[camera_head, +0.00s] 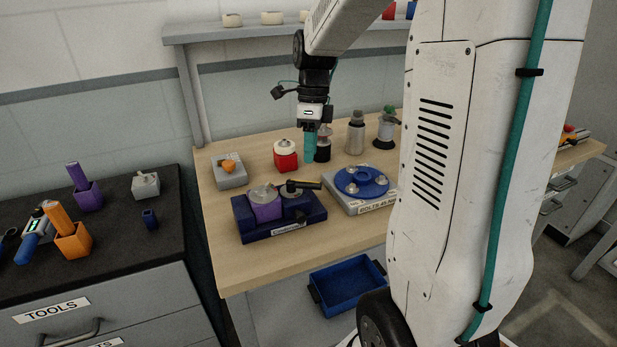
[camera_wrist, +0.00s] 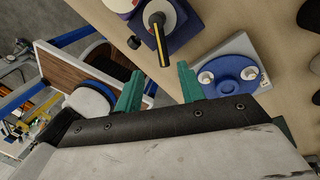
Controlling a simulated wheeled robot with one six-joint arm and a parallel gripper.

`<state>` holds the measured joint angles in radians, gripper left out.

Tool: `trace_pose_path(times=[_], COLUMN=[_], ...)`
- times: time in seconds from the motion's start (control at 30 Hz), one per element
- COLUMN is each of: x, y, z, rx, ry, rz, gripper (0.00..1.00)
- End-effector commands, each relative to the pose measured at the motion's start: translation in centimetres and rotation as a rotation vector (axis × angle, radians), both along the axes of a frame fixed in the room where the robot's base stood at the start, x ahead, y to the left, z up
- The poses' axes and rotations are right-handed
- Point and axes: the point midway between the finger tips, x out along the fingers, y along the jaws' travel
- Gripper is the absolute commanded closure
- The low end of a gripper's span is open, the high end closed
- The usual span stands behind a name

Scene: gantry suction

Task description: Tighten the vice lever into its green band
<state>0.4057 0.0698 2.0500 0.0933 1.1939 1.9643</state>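A dark blue fixture (camera_head: 279,216) with a label on its front stands near the bench's left front. It carries a purple block (camera_head: 265,207) and, to its right, a round grey part with a black lever (camera_head: 303,185) with yellow on it. In the wrist view the lever (camera_wrist: 158,36) shows at the top, over a pale round part. I cannot make out a green band. My gripper (camera_head: 310,150) points down with teal fingers, above the bench behind the fixture and apart from the lever. In the wrist view my gripper (camera_wrist: 158,88) has its fingers apart with nothing between them.
A grey block with a blue bolt disc (camera_head: 361,181) sits right of the fixture. A red container (camera_head: 286,155), grey bottle (camera_head: 356,134) and grey block with an orange knob (camera_head: 229,171) stand behind. A blue bin (camera_head: 347,286) is below. The bench's front strip is clear.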

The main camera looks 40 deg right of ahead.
Motion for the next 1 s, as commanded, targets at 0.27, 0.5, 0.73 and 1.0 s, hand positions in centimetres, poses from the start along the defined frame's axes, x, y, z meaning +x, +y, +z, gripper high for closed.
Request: trace_pose_path(times=[0.27, 0.5, 0.73, 1.0], x=[-0.2, -0.6, -0.7, -0.7], y=[0.1, 0.7, 0.9, 0.8], z=[-3.4, -6.8, -7.9, -7.9], rx=[0.0, 0.0, -0.001, -0.001], ry=[0.013, 0.011, 0.009, 0.009], rz=[-0.043, -0.042, -0.041, -0.04], gripper=[0.61, 0.61, 0.61, 0.83])
